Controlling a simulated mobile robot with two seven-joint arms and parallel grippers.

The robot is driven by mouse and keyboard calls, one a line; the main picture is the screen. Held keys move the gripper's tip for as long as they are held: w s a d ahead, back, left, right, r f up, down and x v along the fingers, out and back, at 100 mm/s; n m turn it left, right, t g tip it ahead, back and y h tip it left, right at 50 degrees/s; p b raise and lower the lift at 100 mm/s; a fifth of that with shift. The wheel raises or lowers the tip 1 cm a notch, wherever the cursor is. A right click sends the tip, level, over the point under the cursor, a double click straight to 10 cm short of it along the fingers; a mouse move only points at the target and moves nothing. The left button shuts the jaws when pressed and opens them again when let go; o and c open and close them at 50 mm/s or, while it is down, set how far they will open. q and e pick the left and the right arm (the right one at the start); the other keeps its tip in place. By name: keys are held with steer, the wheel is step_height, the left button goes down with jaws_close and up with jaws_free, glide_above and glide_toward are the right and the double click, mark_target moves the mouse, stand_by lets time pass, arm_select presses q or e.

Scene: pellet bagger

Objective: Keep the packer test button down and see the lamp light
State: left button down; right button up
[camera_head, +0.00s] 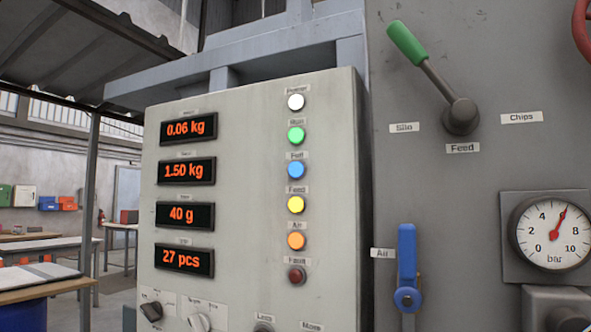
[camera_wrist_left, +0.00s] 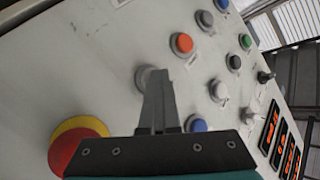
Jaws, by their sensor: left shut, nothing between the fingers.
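My left gripper (camera_wrist_left: 158,72) is shut and empty in the left wrist view, its fingertips over a round pale grey button (camera_wrist_left: 143,75) on the light panel (camera_wrist_left: 60,85). The fingers hide part of that button; I cannot tell whether they touch it or how far it is pressed. In the head view a column of lamps stands on the cabinet (camera_head: 235,110): white (camera_head: 295,102), green (camera_head: 296,135), blue (camera_head: 295,170), yellow (camera_head: 295,204) and orange (camera_head: 296,240) look bright. The bottom fault lamp (camera_head: 296,276) is dark red. Neither gripper shows in the head view.
A red emergency stop on a yellow ring (camera_wrist_left: 78,143) is close to my left gripper. An orange button (camera_wrist_left: 182,44) and a blue button (camera_wrist_left: 196,124) are also near. The head view shows a green-handled lever (camera_head: 432,75), a blue valve handle (camera_head: 406,260) and a pressure gauge (camera_head: 551,232).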

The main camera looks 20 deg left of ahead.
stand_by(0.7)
arm_select(q)
steer(key=shift+s, duration=0.85)
steer(key=s, duration=0.1)
steer(key=s+p, duration=0.1)
steer(key=s, duration=0.3)
steer(key=shift+a, duration=0.25)
